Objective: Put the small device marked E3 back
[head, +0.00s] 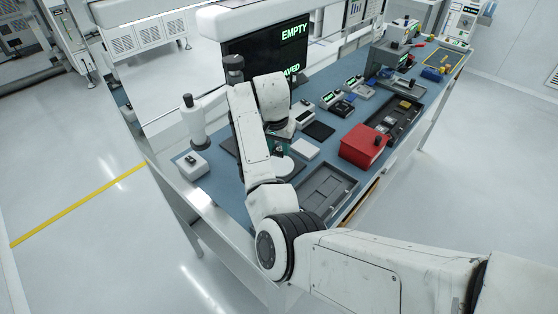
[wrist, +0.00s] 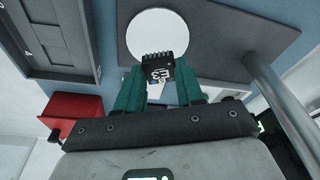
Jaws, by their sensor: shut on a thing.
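The small black device marked E3 (wrist: 160,68) is between the green fingers of my gripper (wrist: 159,79) in the wrist view. Its mark reads upside down, and a row of pins shows along one edge. My gripper is shut on it. Behind the device lies a white round disc (wrist: 157,31) on a dark plate (wrist: 215,38); I cannot tell whether the device touches it. In the head view my gripper (head: 280,146) is over the plate area, largely hidden by my arm, just above the white disc (head: 284,166). The device cannot be made out there.
A grey compartment tray (head: 324,190) lies at the front edge of the blue bench; it also shows in the wrist view (wrist: 90,74). A red box (head: 363,147) stands to its right. A dark screen (head: 262,50) reads "EMPTY". A metal post (wrist: 285,105) stands close on the right.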

